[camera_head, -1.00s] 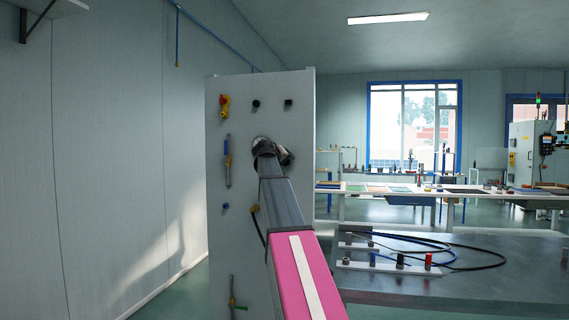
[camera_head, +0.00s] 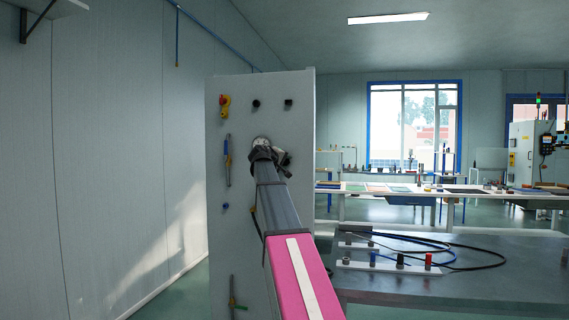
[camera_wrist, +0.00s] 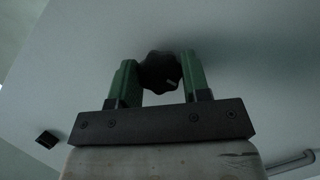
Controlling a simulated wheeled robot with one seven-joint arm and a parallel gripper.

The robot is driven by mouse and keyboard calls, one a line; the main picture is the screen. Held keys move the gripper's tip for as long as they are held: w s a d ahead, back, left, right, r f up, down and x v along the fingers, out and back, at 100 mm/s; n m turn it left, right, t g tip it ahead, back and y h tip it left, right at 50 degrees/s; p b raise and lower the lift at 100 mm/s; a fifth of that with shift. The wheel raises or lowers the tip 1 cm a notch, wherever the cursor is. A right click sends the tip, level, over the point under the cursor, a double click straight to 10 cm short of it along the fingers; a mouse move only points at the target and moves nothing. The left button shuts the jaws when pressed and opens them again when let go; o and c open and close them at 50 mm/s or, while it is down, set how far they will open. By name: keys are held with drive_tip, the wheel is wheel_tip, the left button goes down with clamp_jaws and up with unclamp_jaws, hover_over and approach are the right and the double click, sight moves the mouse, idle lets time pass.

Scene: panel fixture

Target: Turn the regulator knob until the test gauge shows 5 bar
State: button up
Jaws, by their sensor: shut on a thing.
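The black regulator knob (camera_wrist: 158,72) shows in the wrist view, a lobed knob with a short pale mark on its face. My gripper (camera_wrist: 160,66) has its two green fingers on either side of the knob and is shut on it. In the head view my arm and wrist (camera_head: 268,154) cover the knob and the middle of the pale panel (camera_head: 285,105).
A grey bench (camera_head: 460,275) with hoses and a fitting rack stands to the right.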

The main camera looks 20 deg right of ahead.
drive_tip(key=n+h, duration=0.1)
drive_tip(key=n, duration=0.1)
drive_tip(key=n+h, duration=0.1)
drive_tip(key=n, duration=0.1)
drive_tip(key=shift+f+n+t, duration=0.1)
drive_tip(key=shift+n+t, duration=0.2)
drive_tip(key=shift+n, duration=0.1)
idle(0.5)
drive_tip(key=o, duration=0.9)
drive_tip(key=v, duration=1.1)
drive_tip(key=shift+w, duration=0.1)
